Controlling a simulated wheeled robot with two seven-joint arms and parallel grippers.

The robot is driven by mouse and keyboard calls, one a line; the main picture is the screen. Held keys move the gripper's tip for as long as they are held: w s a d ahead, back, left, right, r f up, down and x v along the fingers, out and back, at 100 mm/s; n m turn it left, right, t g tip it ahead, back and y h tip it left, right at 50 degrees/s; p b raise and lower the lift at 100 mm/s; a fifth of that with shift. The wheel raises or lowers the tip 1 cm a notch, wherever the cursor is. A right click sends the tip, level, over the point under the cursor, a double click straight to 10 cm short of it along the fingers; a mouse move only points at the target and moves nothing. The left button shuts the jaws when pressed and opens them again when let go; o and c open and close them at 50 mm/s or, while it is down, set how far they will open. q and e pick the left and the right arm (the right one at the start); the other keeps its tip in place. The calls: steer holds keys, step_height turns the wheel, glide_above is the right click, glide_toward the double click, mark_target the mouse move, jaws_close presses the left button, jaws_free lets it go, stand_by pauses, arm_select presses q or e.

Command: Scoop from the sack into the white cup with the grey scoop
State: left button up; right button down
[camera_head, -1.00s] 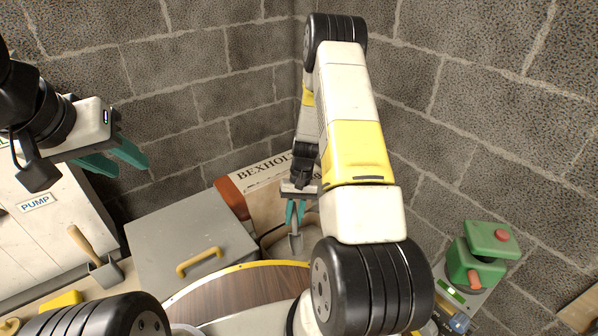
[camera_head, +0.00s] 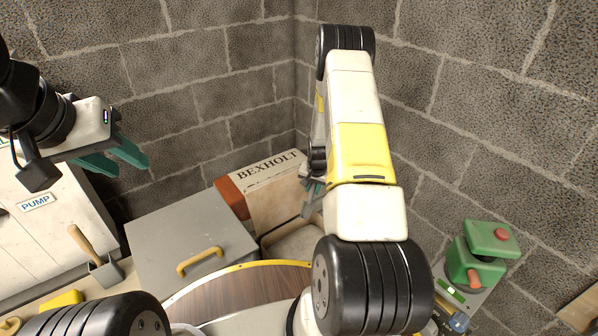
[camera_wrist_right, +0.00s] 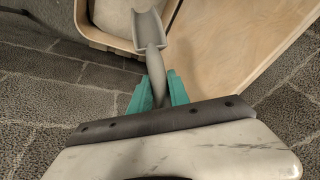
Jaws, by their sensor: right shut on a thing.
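My right gripper (camera_wrist_right: 157,92) is shut on the handle of the grey scoop (camera_wrist_right: 149,28). The scoop's trough points away from the gripper and looks empty. In the right wrist view it overlaps the edge of an open container with pale contents (camera_wrist_right: 112,14), which seems to be the sack. In the head view the sack (camera_head: 296,243) lies below and left of the right gripper, which my arm partly hides. My left gripper (camera_head: 112,160) is open and empty at the left. I cannot make out the white cup; a pale rim at the bottom edge is mostly cut off.
A BEXHOLT-labelled board or box (camera_head: 272,185) stands behind the sack. A grey lidded box (camera_head: 190,235) with a yellow handle is left of it. A green switch unit (camera_head: 482,255) stands at the right. Block walls close the corner.

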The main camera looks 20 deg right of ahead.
mark_target(311, 207)
steer(key=s+f, duration=0.1)
steer(key=f, duration=0.2)
steer(key=s+a+f+t+h, duration=0.1)
steer(key=f, duration=0.3)
steer(key=s+a+f+t, duration=0.1)
steer(key=f, duration=0.3)
steer(key=shift+a+h, duration=0.2)
steer(key=shift+h, duration=0.2)
steer(key=shift+f, duration=0.35)
step_height(311, 207, down, 6)
steer(key=g+y, duration=0.3)
steer(key=shift+g+y, duration=0.4)
steer(key=shift+g, duration=0.3)
step_height(311, 207, up, 7)
steer(key=shift+w+r, duration=0.1)
steer(key=shift+r, duration=0.1)
steer(key=shift+w+d+r, duration=0.15)
steer(key=shift+d+r, duration=0.05)
steer(key=shift+r, duration=0.05)
steer(key=w+d+r+g+y, duration=0.3)
steer(key=w+r, duration=0.1)
steer(key=r, duration=0.1)
steer(key=shift+w+d+m+g, duration=0.15)
steer(key=shift+d+m+g, duration=0.15)
steer(key=shift+m+g, duration=0.1)
steer(key=shift+r, duration=0.1)
